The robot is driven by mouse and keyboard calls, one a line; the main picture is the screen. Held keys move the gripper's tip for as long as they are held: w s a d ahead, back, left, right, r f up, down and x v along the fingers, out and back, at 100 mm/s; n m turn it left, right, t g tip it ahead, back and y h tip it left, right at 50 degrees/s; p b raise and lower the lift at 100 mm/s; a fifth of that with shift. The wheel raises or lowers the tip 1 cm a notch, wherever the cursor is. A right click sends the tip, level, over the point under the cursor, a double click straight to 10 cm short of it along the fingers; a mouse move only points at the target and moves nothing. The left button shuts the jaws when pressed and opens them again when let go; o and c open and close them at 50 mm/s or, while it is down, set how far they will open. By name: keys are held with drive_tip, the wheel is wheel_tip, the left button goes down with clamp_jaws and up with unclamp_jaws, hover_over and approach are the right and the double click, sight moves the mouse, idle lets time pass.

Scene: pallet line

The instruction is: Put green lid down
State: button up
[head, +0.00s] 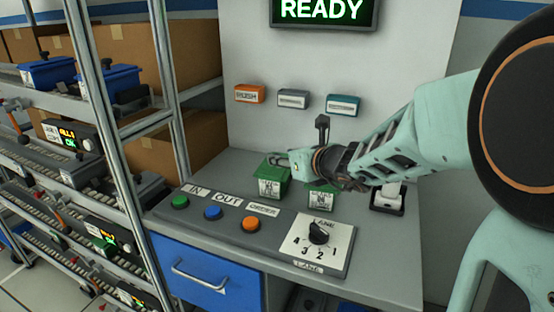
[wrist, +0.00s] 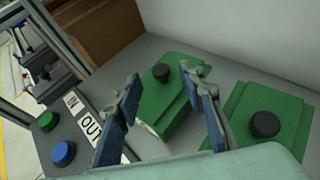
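Two green boxes with white labels stand on the grey worktop, a left one (head: 269,187) and a right one (head: 321,200). In the wrist view, a green lid (wrist: 172,92) with a black knob (wrist: 161,72) lies on top of the left box. The right box has a similar green lid (wrist: 290,118) with its own knob (wrist: 265,124). My gripper (wrist: 159,74) is open, its two fingers apart on either side of the left knob, with visible gaps. In the head view, my gripper (head: 290,161) is at the left box and hides part of its top.
A button panel with green, blue and orange buttons and a lane dial (head: 319,232) lies in front of the boxes. A scanner-like device in a dark holder (head: 387,202) stands at right. A metal rack post (head: 165,70) rises at left; the wall is close behind.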

drive_tip(key=b+x, duration=0.1)
drive_tip(key=x, duration=0.4)
clamp_jaws()
